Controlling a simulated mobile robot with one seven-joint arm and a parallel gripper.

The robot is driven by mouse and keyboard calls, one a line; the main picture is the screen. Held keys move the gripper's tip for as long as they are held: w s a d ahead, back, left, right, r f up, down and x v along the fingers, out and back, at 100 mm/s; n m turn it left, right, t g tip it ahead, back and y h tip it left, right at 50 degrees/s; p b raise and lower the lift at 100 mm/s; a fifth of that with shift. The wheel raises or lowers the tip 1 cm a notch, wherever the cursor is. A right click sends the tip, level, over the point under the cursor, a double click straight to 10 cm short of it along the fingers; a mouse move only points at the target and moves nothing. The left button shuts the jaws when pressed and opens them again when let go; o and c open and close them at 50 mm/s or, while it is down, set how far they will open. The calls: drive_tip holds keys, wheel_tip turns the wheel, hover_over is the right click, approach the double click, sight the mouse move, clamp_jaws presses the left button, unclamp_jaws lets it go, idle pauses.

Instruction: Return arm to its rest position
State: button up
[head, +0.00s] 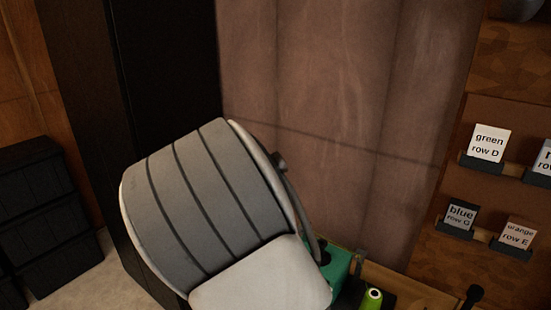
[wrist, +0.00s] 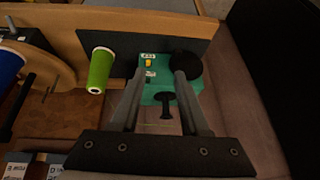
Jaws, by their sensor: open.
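My gripper (wrist: 160,76) shows in the wrist view with its two fingers apart and nothing held between them. Beyond the fingers is a teal block (wrist: 153,90) with a black knob, a black T-shaped part and a small yellow piece on it. In the head view my grey arm fills the lower middle and hides part of the teal block (head: 340,268). My gripper does not show in the head view.
A green thread spool (wrist: 99,70) stands beside the teal block; it also shows in the head view (head: 372,299). A blue spool (wrist: 9,66) is at the wrist view's left edge. Labelled cards (head: 489,142) line the right wall. Black drawers (head: 45,215) stand left.

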drive_tip(key=s+a+r+n+g+y, duration=0.1)
drive_tip(key=s+r+n+y, duration=0.15)
drive_tip(key=r, duration=0.45)
drive_tip(key=s+a+r+n+y, duration=0.1)
drive_tip(key=s+r+y, duration=0.25)
drive_tip(key=r, duration=0.45)
drive_tip(key=s+d+r+n+t+h, duration=0.1)
drive_tip(key=s+d+r+n+h, duration=0.2)
drive_tip(key=s+d+r, duration=0.7)
drive_tip(key=shift+s+d+r, duration=0.15)
drive_tip(key=shift+s+r, duration=0.45)
drive_tip(key=shift+r, duration=0.15)
drive_tip(key=shift+n, duration=0.25)
